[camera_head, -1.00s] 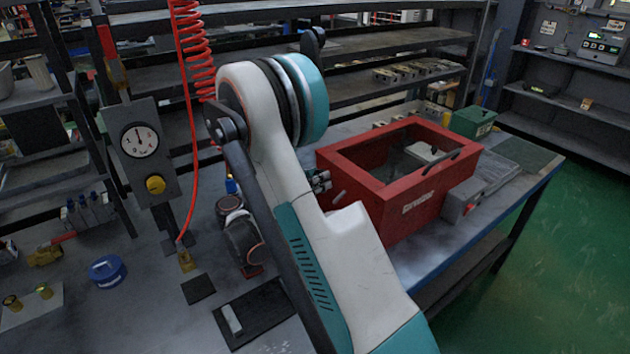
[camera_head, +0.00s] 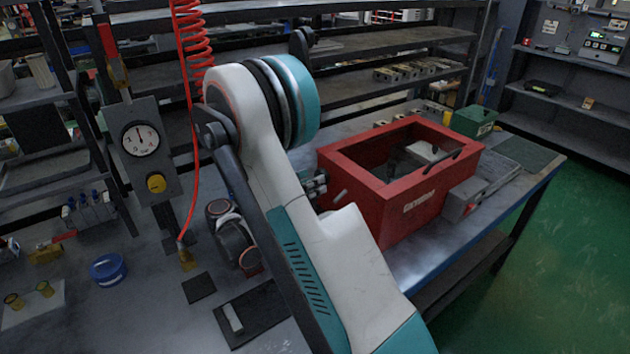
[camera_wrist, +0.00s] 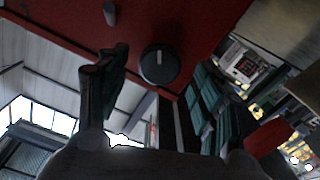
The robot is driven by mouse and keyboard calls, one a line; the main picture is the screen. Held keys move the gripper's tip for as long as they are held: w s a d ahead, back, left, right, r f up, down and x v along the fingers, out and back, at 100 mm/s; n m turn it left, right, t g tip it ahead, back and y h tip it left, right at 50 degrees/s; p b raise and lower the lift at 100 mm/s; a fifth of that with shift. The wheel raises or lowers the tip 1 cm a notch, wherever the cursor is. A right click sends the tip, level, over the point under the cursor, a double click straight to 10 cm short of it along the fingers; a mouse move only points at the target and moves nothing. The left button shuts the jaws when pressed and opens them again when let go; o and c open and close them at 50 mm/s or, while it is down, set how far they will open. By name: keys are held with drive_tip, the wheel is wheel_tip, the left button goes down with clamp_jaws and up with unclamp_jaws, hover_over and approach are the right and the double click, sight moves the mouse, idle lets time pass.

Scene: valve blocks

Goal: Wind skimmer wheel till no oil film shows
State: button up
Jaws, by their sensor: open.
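A red open-topped tank (camera_head: 425,205) stands on the bench right of my arm in the head view. In the wrist view a round black knob (camera_wrist: 160,64) with a white line sits on a red wall (camera_wrist: 205,22). I cannot tell for sure that it is the skimmer wheel. My gripper (camera_wrist: 158,75) is open, with one finger left of the knob and one right of it in the picture. The knob is seen beyond the fingers, and contact is not visible. In the head view my arm hides most of the gripper. No oil film can be made out inside the tank.
A grey peg (camera_wrist: 110,13) sticks out of the red wall. A gauge panel (camera_head: 142,140) and a red coiled hose (camera_head: 192,60) stand left of my arm. A green box (camera_head: 473,121) is behind the tank. A blue round tin (camera_head: 108,270) lies at the left.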

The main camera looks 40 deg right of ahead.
drive_tip(key=a, duration=0.9)
drive_tip(key=shift+w+a, duration=0.2)
drive_tip(key=shift+w, duration=0.05)
